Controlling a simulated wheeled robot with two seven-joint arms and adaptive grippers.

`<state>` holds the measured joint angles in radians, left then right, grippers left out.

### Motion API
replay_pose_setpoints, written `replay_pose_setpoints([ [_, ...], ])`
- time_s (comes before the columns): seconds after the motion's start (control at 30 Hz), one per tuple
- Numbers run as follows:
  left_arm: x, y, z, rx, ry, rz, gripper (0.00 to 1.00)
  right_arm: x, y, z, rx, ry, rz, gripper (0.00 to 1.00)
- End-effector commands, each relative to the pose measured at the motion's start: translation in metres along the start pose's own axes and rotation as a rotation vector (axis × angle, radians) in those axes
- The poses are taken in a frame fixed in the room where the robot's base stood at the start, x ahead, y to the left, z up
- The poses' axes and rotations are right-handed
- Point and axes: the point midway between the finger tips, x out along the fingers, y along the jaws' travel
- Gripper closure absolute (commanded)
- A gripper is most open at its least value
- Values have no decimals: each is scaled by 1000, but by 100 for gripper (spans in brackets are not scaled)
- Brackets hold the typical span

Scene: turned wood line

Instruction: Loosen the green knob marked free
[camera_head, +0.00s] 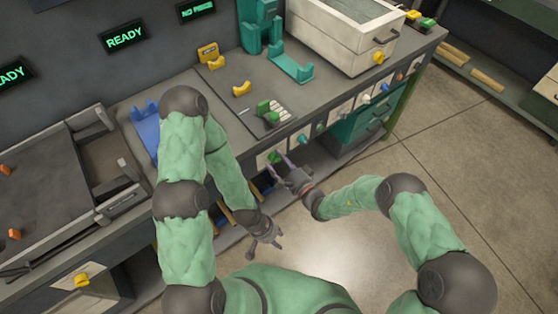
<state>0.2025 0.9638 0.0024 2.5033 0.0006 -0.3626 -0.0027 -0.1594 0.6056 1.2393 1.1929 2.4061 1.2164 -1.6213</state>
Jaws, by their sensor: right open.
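A green knob (274,157) sits on a pale plate on the bench's front face, below the worktop edge. Any marking beside it is too small to read. My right gripper (279,166) is open, its fingertips close to this knob, one on each side in the picture. I cannot tell whether they touch it. My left gripper (265,246) is lower, in front of the bench and apart from the knob. Its fingers look spread and empty.
More knobs, including a teal one (302,139), run along the bench front to the right. The worktop holds a green block-like fixture (267,112), a yellow piece (241,89) and a cream box (345,40). The floor (445,150) is clear.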

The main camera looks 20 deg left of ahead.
Motion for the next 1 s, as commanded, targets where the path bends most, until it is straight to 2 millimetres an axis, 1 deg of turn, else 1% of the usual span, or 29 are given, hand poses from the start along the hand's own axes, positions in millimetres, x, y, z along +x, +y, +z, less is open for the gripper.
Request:
replay_pose_setpoints([
  [0.17, 0, 0, 0, 0, 0, 0, 60, -2, -1, 0, -1, -2, -2, 36],
  [0.27, 0, 0, 0, 0, 0, 0, 60, -10, -1, 0, 0, -2, -1, 36],
  [0.37, 0, 0, 0, 0, 0, 0, 60, -25, -1, -1, 0, 1, -1, 36],
  [0.6, 0, 0, 0, 0, 0, 0, 60, -74, 0, -1, 1, 4, 0, 36],
  [0.7, 0, 0, 0, 0, 0, 0, 60, -92, 0, -2, 1, 4, -1, 36],
  [0.8, 0, 0, 0, 0, 0, 0, 60, -106, 0, -1, 0, 3, 0, 36],
  [1.0, 0, 0, 0, 0, 0, 0, 60, -119, 0, -1, 0, 1, 0, 36],
])
